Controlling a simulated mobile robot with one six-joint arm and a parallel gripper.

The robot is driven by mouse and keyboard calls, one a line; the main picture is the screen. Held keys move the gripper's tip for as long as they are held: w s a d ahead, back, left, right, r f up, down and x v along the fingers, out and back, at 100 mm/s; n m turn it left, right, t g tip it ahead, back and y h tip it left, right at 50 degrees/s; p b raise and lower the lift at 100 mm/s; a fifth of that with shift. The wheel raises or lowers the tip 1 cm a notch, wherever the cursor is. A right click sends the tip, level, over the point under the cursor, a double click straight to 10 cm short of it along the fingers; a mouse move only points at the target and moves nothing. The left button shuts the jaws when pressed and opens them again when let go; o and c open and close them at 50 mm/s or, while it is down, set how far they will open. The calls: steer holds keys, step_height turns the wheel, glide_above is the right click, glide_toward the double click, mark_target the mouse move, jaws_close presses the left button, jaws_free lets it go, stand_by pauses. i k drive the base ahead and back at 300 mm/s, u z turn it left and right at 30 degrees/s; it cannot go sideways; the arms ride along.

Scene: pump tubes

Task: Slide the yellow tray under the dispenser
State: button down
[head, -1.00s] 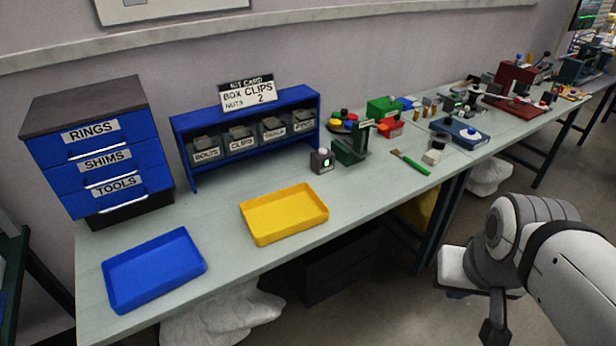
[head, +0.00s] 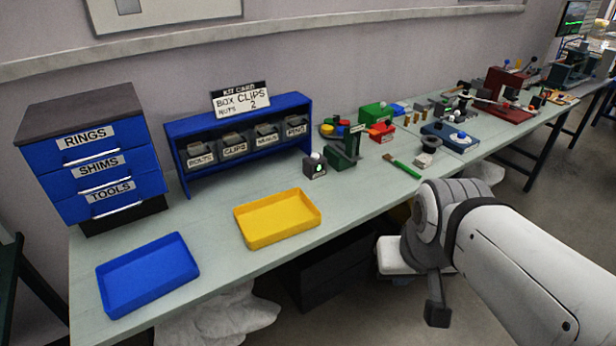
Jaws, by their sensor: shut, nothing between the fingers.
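The yellow tray (head: 278,226) lies empty on the pale bench, near its front edge. A dark green upright stand (head: 344,150) with a small label on top stands behind it to the right and looks like the dispenser. The tray is apart from it, to its front left. A dark box (head: 315,167) with a pale button and a green light is beside the stand. My gripper (head: 437,314) hangs at the lower right, in front of the bench, shut and empty, well apart from the tray. Its fingers are small and dark here.
An empty blue tray (head: 148,276) lies left of the yellow one. A blue drawer unit (head: 100,165) and a blue bin rack (head: 240,135) stand at the back. A green-handled brush (head: 402,167) lies to the right.

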mark_target(264, 222)
steer(key=z, duration=0.05)
steer(key=i, duration=0.95)
steer(key=u, duration=0.05)
